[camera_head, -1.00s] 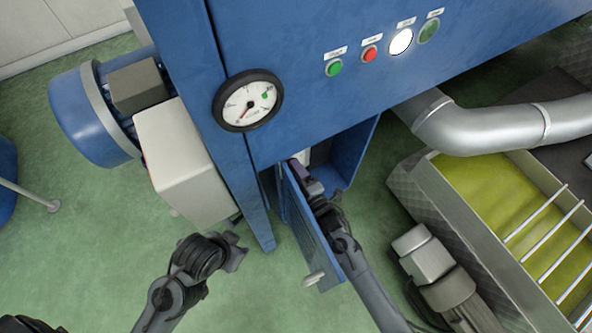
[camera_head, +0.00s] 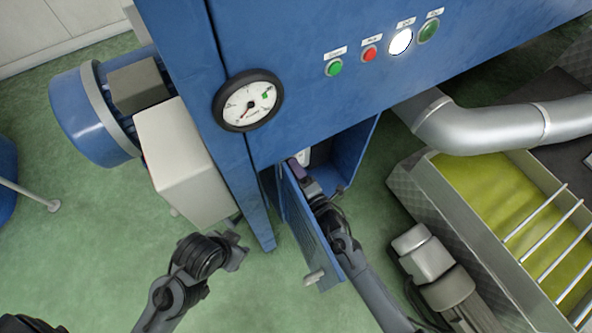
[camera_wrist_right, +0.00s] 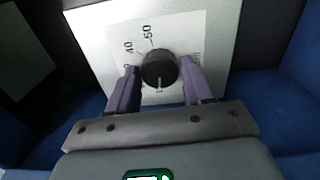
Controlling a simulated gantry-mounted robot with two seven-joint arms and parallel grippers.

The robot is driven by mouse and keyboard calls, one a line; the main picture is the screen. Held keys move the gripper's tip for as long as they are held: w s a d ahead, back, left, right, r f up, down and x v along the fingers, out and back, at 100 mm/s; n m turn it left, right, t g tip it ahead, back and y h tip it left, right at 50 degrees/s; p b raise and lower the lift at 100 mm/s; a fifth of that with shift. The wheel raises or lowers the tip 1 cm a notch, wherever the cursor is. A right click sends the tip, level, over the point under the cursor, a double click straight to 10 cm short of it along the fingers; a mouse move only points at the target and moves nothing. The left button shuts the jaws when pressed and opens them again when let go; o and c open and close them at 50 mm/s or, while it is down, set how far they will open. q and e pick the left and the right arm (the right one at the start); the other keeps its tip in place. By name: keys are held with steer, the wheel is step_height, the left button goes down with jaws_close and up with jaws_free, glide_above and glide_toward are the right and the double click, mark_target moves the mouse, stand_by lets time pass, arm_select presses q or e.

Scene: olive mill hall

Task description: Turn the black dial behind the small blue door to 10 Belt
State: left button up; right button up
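The small blue door (camera_head: 308,235) hangs open below the blue machine cabinet in the head view. My right gripper (camera_head: 298,170) reaches in behind it. In the right wrist view, the black dial (camera_wrist_right: 159,69) sits on a pale scale plate (camera_wrist_right: 185,30) marked 50 and 40; lower numbers are partly hidden. A pale mark shows low on the dial. My right gripper (camera_wrist_right: 160,68) has one purple finger on each side of the dial, apparently with narrow gaps, so it looks open around it. My left gripper (camera_head: 236,250) is over the green floor, away from the door; its jaw opening is unclear.
A round gauge (camera_head: 248,100) and a row of buttons (camera_head: 370,54) are on the cabinet front. A cream box (camera_head: 185,160) and blue motor (camera_head: 85,115) stand left. A silver pipe (camera_head: 490,127) and a trough of yellow-green paste (camera_head: 480,190) are at right.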

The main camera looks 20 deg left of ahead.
steer(key=shift+o, duration=1.4)
steer(key=p+v, duration=0.5)
steer(key=v, duration=0.5)
steer(key=shift+s+d, duration=0.3)
